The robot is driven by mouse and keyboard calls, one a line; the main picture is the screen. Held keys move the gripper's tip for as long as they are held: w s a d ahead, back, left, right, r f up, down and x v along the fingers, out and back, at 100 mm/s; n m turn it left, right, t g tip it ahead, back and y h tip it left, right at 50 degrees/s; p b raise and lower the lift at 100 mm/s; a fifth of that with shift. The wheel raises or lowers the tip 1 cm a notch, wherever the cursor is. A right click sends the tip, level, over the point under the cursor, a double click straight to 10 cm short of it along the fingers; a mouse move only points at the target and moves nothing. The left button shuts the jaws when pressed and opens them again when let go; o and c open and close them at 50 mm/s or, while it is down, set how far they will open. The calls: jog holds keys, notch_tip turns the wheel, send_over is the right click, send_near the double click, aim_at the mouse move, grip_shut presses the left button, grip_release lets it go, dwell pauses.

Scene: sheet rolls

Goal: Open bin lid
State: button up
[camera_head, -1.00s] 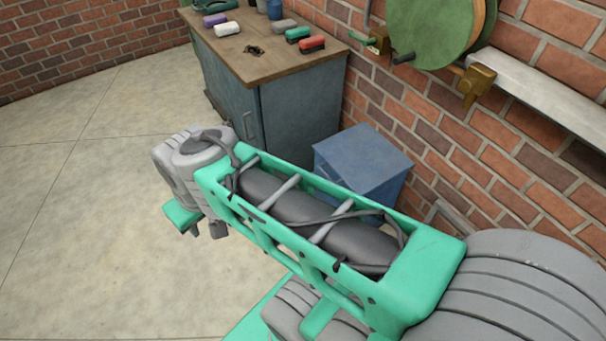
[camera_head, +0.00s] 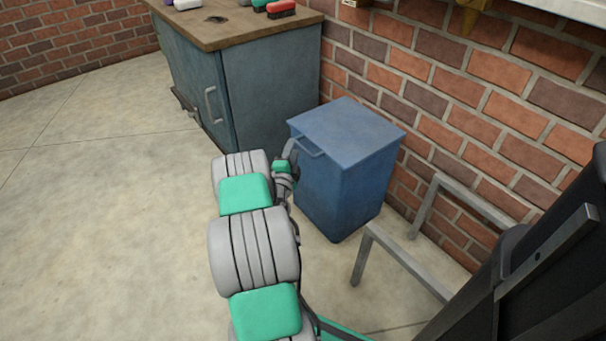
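The blue bin (camera_head: 345,185) stands on the floor against the brick wall, right of the cabinet. Its flat lid (camera_head: 347,128) lies closed on top. A thin handle (camera_head: 309,150) sticks out at the lid's left front edge. My arm reaches up from the bottom of the view, and its far end is close to the bin's left side, near the handle. My gripper (camera_head: 290,160) is small and mostly hidden by my wrist. I cannot tell whether it touches the handle or whether its fingers are open.
A blue-grey cabinet (camera_head: 265,90) with a wooden top (camera_head: 235,30) stands behind the bin. A grey metal frame (camera_head: 405,262) stands right of the bin by the brick wall (camera_head: 450,90). The concrete floor (camera_head: 100,220) at left is clear.

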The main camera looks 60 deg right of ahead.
aim_at(303, 147)
jog(key=s+f+t, duration=0.1)
jog(key=s+f, duration=0.2)
jog(key=f, duration=0.3)
jog(key=shift+t+h, duration=0.3)
jog(key=x, duration=0.7)
jog(key=shift+d+r, duration=0.3)
jog(key=shift+r, duration=0.15)
grip_shut()
jog(key=shift+w, duration=0.1)
